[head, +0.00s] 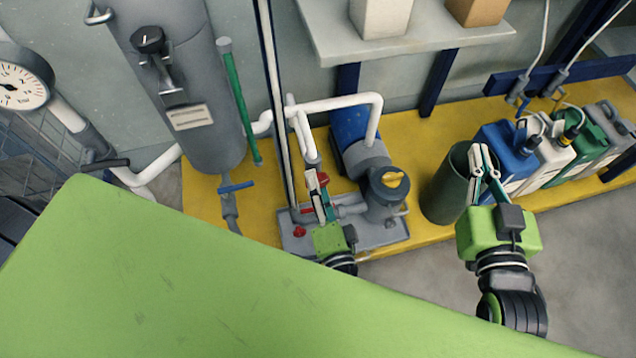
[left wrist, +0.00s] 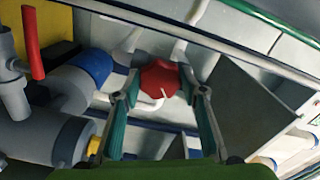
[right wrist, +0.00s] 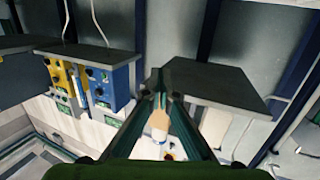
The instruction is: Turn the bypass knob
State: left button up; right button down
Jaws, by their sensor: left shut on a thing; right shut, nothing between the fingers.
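A red star-shaped knob (left wrist: 160,78) sits between the fingertips of my left gripper (left wrist: 160,92) in the left wrist view. In the head view only part of the red knob (head: 322,177) shows, on white piping beside the pump. My left gripper (head: 318,190) is shut on it. No label is readable, so I cannot confirm that it is the bypass knob. My right gripper (head: 481,160) is shut and empty, above the rim of a dark green bin (head: 441,195). Its fingertips (right wrist: 160,97) meet in the right wrist view.
A pump (head: 360,150) has a filter housing with a yellow knob (head: 393,180). A grey tank (head: 190,100) stands left, with a blue-handled valve (head: 236,187) near its foot. Several jugs (head: 507,150) stand right. A shelf (head: 405,42) hangs above. A green panel (head: 150,270) fills the lower left.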

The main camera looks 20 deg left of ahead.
jog(key=s+d+f+g+h+p, duration=0.1)
jog(key=s+d+f+g, duration=0.1)
jog(key=s+f+g, duration=0.3)
jog(key=s+d+f+g+h+p, duration=0.1)
jog(key=s+d+f+g+p, duration=0.1)
jog(key=f, duration=0.5)
jog(key=s+d+f+g+h+p, duration=0.1)
jog(key=s+d+g+p, duration=0.15)
jog(key=s, duration=0.35)
jog(key=s+d+f+g+h+p, duration=0.1)
jog(key=s+f+g, duration=0.15)
jog(key=s, duration=0.35)
pick_arm(q)
jog(key=shift+d+r+m+p, duration=0.1)
jog(key=shift+m+p, duration=0.4)
jog(key=shift+m, duration=4.55)
jog(key=shift+r+m+p, duration=0.1)
jog(key=shift+m+p, duration=0.35)
jog(key=shift+m, duration=4.6)
pick_arm(e)
notch_tip(320, 180, down, 6)
jog(key=w+g, duration=0.1)
jog(key=shift+w+a+m, duration=0.3)
jog(key=shift+w+a, duration=0.05)
pick_arm(q)
jog(key=shift+f, duration=0.1)
jog(key=o, duration=1.1)
